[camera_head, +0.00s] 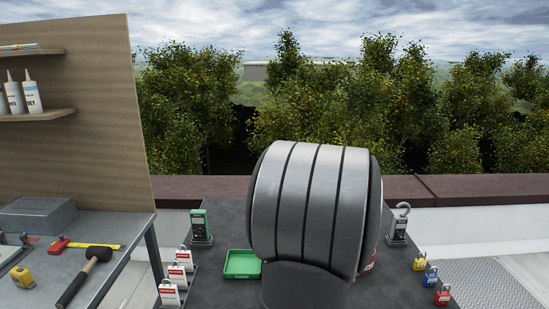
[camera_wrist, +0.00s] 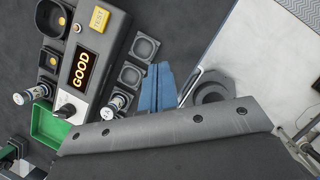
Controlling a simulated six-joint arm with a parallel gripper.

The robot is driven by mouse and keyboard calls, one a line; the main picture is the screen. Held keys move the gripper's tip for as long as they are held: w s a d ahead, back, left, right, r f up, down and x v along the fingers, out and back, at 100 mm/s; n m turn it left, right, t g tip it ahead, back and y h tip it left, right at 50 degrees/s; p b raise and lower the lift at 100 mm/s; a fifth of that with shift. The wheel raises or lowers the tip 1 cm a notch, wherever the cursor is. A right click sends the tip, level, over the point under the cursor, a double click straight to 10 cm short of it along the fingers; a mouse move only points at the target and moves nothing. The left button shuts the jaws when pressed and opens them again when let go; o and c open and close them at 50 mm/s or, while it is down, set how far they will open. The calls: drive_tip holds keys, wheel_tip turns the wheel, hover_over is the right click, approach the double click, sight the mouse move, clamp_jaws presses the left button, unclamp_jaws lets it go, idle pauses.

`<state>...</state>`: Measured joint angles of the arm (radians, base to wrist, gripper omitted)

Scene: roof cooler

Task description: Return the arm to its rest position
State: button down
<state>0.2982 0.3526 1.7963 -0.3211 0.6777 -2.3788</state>
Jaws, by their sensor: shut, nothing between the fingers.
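The two blue fingers of my gripper (camera_wrist: 159,68) show in the wrist view, side by side and shut with nothing between them. They are above the dark worktop, just right of a grey tester (camera_wrist: 112,55) with a lit "GOOD" display. I cannot tell their exact height. In the head view a large grey rounded part of my own arm fills the middle and hides much of the worktop (camera_head: 215,290); the fingers do not show there.
A green tray (camera_head: 242,264) lies left of my arm. A green meter (camera_head: 200,226) stands behind it, and a hooked device (camera_head: 398,225) stands at right. Red-and-white tags (camera_head: 177,276) line the left edge; padlocks (camera_head: 431,277) line the right. A hammer (camera_head: 85,275) lies on the left bench.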

wheel_tip(320, 180, up, 3)
drive_tip(key=s+d, duration=0.2)
drive_tip(key=d, duration=0.1)
drive_tip(key=w+a+n, duration=0.1)
drive_tip(key=w+a, duration=0.5)
drive_tip(key=w, duration=0.5)
drive_tip(key=shift+w+r+n+t, duration=0.3)
drive_tip(key=shift+w+r+n, duration=0.05)
drive_tip(key=shift+w+n, duration=0.05)
